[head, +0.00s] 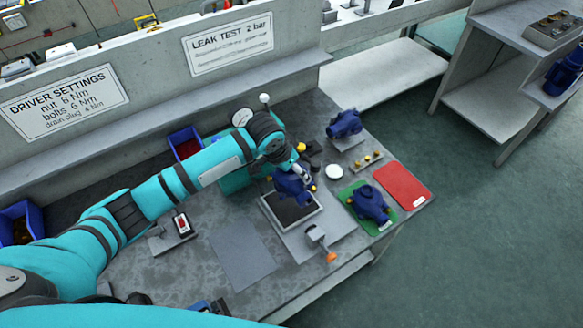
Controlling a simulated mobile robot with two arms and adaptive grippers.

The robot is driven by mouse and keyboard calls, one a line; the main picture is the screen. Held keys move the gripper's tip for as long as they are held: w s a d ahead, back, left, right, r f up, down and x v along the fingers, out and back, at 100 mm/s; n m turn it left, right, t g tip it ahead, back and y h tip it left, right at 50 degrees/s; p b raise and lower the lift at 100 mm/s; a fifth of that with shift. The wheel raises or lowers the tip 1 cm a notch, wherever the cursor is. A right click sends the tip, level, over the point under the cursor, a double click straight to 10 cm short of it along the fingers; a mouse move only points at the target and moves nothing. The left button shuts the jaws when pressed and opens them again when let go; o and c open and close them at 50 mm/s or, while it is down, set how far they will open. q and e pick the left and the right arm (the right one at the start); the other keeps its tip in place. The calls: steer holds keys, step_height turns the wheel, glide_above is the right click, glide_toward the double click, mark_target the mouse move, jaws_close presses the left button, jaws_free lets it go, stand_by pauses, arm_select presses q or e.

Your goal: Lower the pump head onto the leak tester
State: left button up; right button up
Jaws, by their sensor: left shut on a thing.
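My left arm reaches in from the left, and its gripper (300,172) is shut on a blue pump head (291,187). The pump head hangs over the dark pad of the leak tester (292,213), toward the pad's far side. Whether it touches the pad, I cannot tell from this angle. My gripper and wrist hide part of its top. A clamp (318,238) with an orange tip stands at the near side of the tester. My right gripper is not in view.
Another blue pump (370,202) lies on a green mat beside a red mat (403,186). A third blue pump (345,123) sits on a stand behind. A white round dish (334,171) and small brass parts (367,161) lie nearby. A grey mat (242,258) is bare.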

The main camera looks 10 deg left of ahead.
arm_select(q)
steer(key=shift+f+b, duration=1.9)
steer(key=shift+f, duration=0.55)
steer(key=shift+p, duration=0.7)
steer(key=shift+p, duration=0.35)
steer(key=shift+f, duration=0.6)
stand_by(0.3)
steer(key=shift+f+b, duration=1.2)
steer(key=shift+f, duration=1.05)
